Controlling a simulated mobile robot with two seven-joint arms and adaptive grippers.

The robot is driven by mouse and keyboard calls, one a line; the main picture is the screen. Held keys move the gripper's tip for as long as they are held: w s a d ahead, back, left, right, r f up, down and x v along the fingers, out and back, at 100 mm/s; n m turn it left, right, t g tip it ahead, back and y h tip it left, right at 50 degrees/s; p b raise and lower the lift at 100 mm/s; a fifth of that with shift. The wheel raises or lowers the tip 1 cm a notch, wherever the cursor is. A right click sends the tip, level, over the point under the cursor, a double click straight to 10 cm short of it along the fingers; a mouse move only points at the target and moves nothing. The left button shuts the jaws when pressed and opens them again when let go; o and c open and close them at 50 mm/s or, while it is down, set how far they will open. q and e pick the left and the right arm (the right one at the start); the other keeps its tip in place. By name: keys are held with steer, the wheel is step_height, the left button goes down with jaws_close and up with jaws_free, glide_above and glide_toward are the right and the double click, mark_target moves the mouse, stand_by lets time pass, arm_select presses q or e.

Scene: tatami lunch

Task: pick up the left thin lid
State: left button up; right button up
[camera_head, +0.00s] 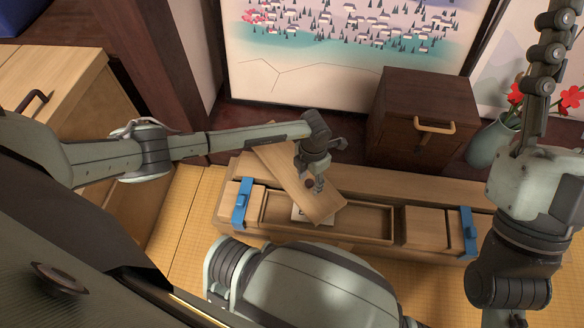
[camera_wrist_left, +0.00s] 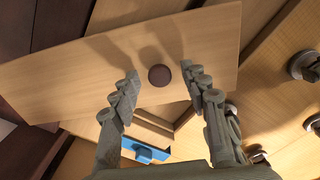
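The left thin lid (camera_head: 285,178) is a thin pale wooden board with a small dark round knob (camera_head: 309,183). It lies askew across the left part of the long wooden box (camera_head: 370,177), its far end reaching past the back edge. I cannot tell whether it rests on the box or is raised. My left gripper (camera_head: 319,186) points down at the knob. In the left wrist view, its fingers (camera_wrist_left: 161,82) are spread on either side of the knob (camera_wrist_left: 159,75), with gaps to both. My right gripper (camera_head: 548,60) points upward at the right, seen edge-on.
Blue clasps (camera_head: 241,205) (camera_head: 467,232) sit at the box's two ends. An open compartment (camera_head: 365,222) shows right of the lid. A dark cabinet (camera_head: 420,105) stands behind, beside a vase (camera_head: 488,145) with red flowers. Tatami (camera_head: 180,215) lies clear at the left.

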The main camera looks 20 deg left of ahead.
arm_select(q)
jaws_close()
steer(key=shift+w+r, duration=0.1)
steer(key=shift+r, duration=0.1)
stand_by(0.3)
